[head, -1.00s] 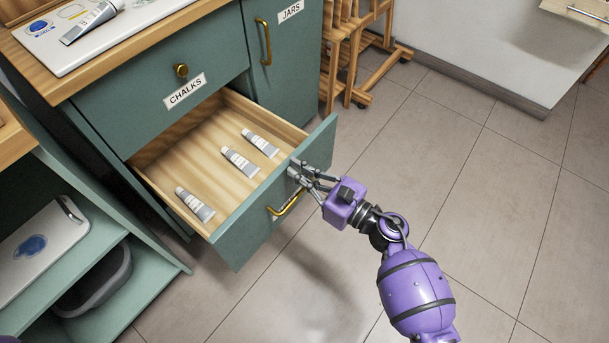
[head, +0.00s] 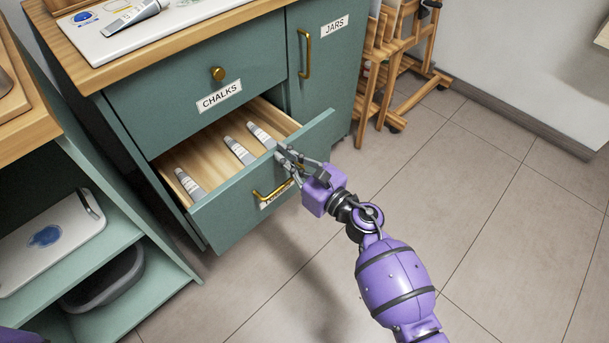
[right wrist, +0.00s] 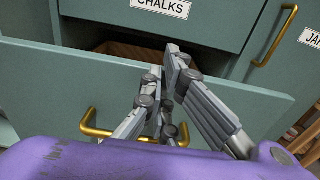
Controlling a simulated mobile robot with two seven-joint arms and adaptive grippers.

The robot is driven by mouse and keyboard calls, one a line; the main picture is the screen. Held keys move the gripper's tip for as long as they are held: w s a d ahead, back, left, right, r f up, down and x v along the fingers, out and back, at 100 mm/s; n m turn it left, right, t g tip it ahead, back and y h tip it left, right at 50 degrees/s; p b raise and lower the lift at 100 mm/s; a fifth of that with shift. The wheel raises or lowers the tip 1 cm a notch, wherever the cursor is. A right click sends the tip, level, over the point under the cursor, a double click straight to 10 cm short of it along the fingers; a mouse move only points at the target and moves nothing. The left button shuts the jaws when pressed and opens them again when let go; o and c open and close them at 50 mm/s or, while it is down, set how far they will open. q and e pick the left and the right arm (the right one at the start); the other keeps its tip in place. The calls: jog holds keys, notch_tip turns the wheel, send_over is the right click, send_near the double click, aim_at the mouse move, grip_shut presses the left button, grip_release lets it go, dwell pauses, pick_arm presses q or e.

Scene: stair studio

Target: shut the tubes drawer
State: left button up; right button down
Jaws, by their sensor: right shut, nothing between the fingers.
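The tubes drawer (head: 235,205) is the lower drawer of the green cabinet. It stands partly open and holds three grey-and-white paint tubes (head: 238,150). Its front carries a brass handle (head: 270,193) and a label partly hidden by my gripper. My right gripper (head: 284,156) is shut and empty, at the upper right part of the drawer front, near its top edge. In the right wrist view, the fingers (right wrist: 172,62) are in front of the drawer front (right wrist: 60,85), above the brass handle (right wrist: 95,130). Contact cannot be told for certain. My left gripper is not in view.
The shut chalks drawer (head: 180,85) is above, and the jars door (head: 330,75) is to its right. An open shelf (head: 150,285) with a grey bin stands at the left. A wooden easel (head: 385,70) stands behind. The tiled floor (head: 480,210) on the right is clear.

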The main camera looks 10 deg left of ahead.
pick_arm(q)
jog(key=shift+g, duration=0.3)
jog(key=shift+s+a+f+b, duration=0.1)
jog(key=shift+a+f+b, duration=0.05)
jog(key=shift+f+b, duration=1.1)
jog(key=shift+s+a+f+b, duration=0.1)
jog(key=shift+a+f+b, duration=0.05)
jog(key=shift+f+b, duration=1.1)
pick_arm(e)
jog(key=x, duration=1.4)
jog(key=shift+w+a, duration=0.2)
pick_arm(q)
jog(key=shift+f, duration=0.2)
pick_arm(e)
jog(key=shift+f, duration=0.1)
